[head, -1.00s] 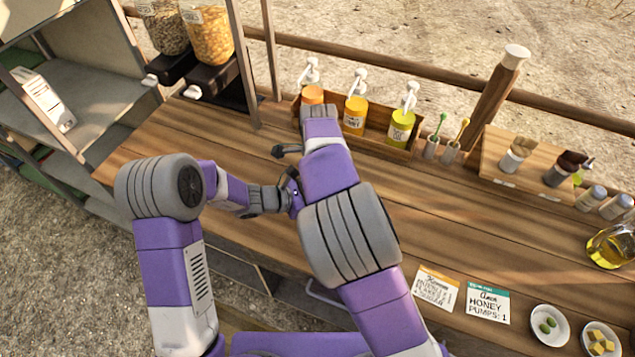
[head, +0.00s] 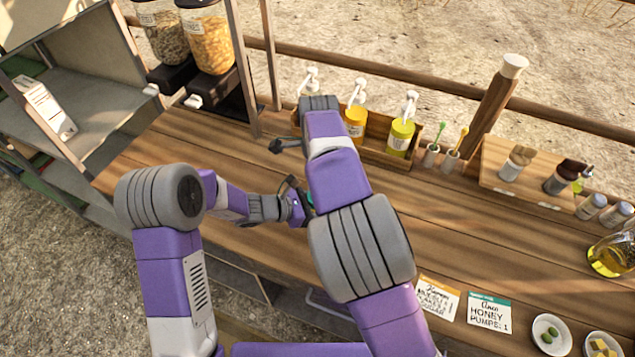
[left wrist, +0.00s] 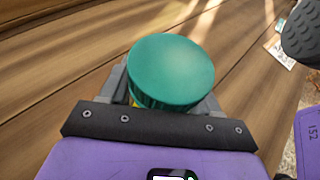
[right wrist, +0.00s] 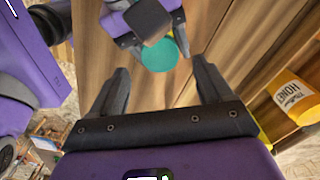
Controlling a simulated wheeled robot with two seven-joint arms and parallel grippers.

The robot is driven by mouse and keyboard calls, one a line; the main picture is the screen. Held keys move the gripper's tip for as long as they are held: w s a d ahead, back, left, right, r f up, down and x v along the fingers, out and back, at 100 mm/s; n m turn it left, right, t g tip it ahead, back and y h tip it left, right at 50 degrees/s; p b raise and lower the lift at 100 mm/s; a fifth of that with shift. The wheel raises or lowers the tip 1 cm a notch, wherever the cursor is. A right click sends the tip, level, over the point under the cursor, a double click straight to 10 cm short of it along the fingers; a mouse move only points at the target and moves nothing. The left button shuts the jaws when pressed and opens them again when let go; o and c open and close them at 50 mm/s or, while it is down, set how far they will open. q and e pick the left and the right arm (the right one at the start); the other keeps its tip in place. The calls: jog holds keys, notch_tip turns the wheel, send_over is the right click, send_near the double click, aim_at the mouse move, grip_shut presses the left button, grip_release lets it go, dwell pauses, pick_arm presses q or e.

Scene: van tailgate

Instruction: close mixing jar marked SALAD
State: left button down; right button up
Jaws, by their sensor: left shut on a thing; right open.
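A jar with a round teal lid (left wrist: 170,72) is in my left gripper (left wrist: 170,103). The lid sits on top, with a bit of yellow showing just below its rim. Whether the lid is tight cannot be told, and no SALAD mark is readable. The lid also shows in the right wrist view (right wrist: 160,54), beyond the fingertips. In the head view my right arm hides most of the jar and my left gripper. My right gripper (right wrist: 160,82) is open and empty, above and apart from the lid.
A wooden rack (head: 418,160) with pump bottles stands at the counter's back, including a honey bottle (right wrist: 295,97). Dispensers (head: 208,45) stand at the back left. Cards (head: 490,313), small bowls (head: 550,334) and an oil jug (head: 612,255) lie right. The middle counter is clear.

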pick_arm(q)
jog(key=shift+f, duration=0.1)
pick_arm(e)
jog(key=shift+r+n, duration=1.7)
jog(key=shift+r, duration=0.05)
jog(key=shift+f, duration=0.1)
jog(key=shift+f, duration=3.95)
jog(key=shift+c, duration=0.5)
jog(key=c, duration=1)
jog(key=m, duration=0.3)
jog(key=o, duration=1.2)
jog(key=shift+c, duration=0.2)
